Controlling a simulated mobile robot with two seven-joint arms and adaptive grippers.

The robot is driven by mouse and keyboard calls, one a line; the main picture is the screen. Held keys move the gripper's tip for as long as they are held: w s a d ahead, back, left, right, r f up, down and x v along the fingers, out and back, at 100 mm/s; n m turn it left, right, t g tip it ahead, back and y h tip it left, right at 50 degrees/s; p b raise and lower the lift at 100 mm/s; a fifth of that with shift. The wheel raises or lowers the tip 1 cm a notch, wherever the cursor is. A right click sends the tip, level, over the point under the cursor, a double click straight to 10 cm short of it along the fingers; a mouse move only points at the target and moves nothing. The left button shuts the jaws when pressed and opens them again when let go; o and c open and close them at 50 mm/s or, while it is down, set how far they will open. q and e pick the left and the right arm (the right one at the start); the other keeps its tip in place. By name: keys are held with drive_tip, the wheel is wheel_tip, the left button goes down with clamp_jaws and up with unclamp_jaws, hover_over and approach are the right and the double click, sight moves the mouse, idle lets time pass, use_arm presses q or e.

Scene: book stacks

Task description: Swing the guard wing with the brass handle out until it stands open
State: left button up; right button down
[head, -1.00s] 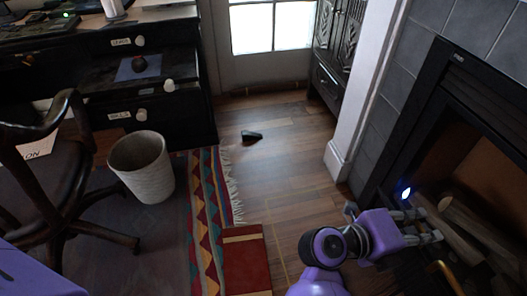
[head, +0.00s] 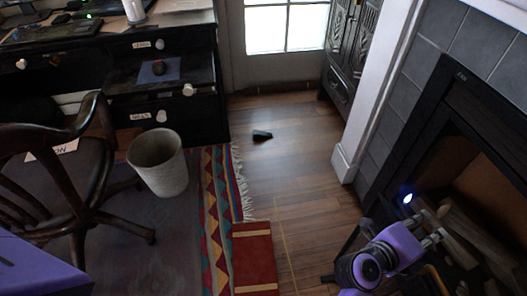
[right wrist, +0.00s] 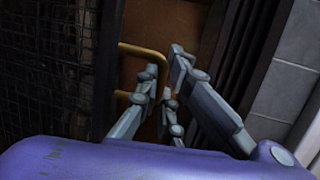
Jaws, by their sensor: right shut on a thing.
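The brass handle (right wrist: 138,49) is a bent yellow bar in the right wrist view. My right gripper (right wrist: 164,70) is shut on it, with the fingers hiding part of the bar. The guard wing (right wrist: 55,70) shows as dark wire mesh left of the handle in that view. In the head view my right gripper (head: 432,228) is low in front of the fireplace, and my arm hides most of the wing there. How far the wing stands out cannot be told. My left gripper is not in view; only a purple part of mine shows at the lower left.
The black-framed fireplace (head: 440,120) holds logs (head: 455,225) at the right. A dark slanted bar (head: 347,250) stands just left of my right gripper. The wooden floor (head: 305,180) is mostly clear, with a small dark object (head: 262,135) on it. A patterned rug (head: 222,185) and wastebasket (head: 158,163) lie left.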

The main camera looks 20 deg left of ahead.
drive_tip(key=c, duration=2.2)
unclamp_jaws()
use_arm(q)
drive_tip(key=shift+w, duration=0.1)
use_arm(e)
drive_tip(key=shift+s, duration=0.1)
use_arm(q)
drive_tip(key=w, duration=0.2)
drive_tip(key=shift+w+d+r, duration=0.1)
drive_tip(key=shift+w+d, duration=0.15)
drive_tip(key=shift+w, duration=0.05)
use_arm(e)
drive_tip(key=v, duration=1.2)
drive_tip(key=shift+r, duration=0.1)
